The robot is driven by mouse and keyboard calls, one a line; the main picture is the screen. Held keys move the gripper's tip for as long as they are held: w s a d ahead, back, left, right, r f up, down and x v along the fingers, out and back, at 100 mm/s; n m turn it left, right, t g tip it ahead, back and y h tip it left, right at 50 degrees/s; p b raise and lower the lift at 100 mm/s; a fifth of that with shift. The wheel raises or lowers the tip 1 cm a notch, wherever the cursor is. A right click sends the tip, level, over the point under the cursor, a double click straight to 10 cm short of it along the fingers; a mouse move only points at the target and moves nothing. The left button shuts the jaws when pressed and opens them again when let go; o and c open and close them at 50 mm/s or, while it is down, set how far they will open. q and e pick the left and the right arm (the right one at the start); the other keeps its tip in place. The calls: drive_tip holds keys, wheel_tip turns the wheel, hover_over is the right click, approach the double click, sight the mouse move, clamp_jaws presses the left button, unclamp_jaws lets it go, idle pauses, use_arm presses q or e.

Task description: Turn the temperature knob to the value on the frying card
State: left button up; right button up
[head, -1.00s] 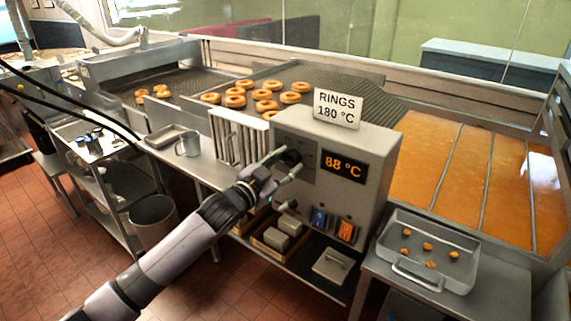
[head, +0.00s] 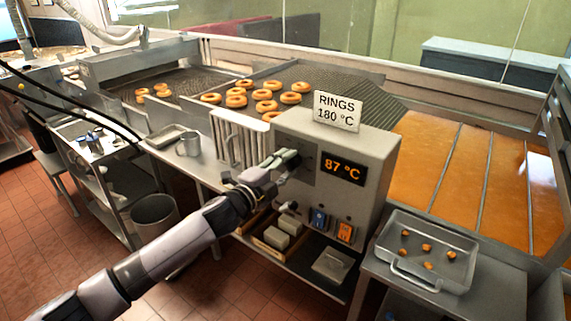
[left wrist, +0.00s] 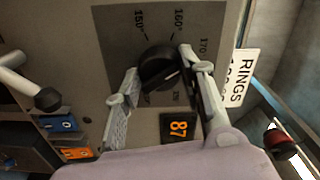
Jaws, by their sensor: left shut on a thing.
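The frying card (head: 337,111) stands on top of the grey control box (head: 368,158) and reads "RINGS 180 °C". It shows partly, turned sideways, in the left wrist view (left wrist: 238,78). The black temperature knob (left wrist: 160,68) is on the box's front, with dial marks 150°, 160° and 170° readable around it. A pale line shows on the knob; its exact setting is hard to tell. My left gripper (head: 290,162) is shut on the knob, with one finger on each side in the left wrist view (left wrist: 158,65). The orange display (head: 342,168) reads 87 °C. My right gripper is not in view.
A blue switch (head: 319,218) and an orange switch (head: 345,231) sit below the display, with a black-ended lever (left wrist: 45,98) nearby. Fryer oil (head: 435,165) lies to the right, and a metal tray (head: 452,240) with several small pieces stands in front of it.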

use_arm(q)
drive_tip(key=m+p, duration=0.1)
drive_tip(key=m, duration=0.4)
drive_tip(key=shift+m, duration=0.4)
drive_tip(key=m+p, duration=0.1)
drive_tip(key=m, duration=0.4)
drive_tip(key=shift+m, duration=0.3)
drive_tip(key=o, duration=1.2)
drive_tip(key=shift+c, duration=0.2)
drive_tip(key=shift+s+a, duration=0.1)
drive_tip(key=shift+s, duration=0.05)
drive_tip(key=v, duration=1.1)
drive_tip(key=shift+s+a, duration=0.15)
drive_tip(key=shift+s, duration=0.15)
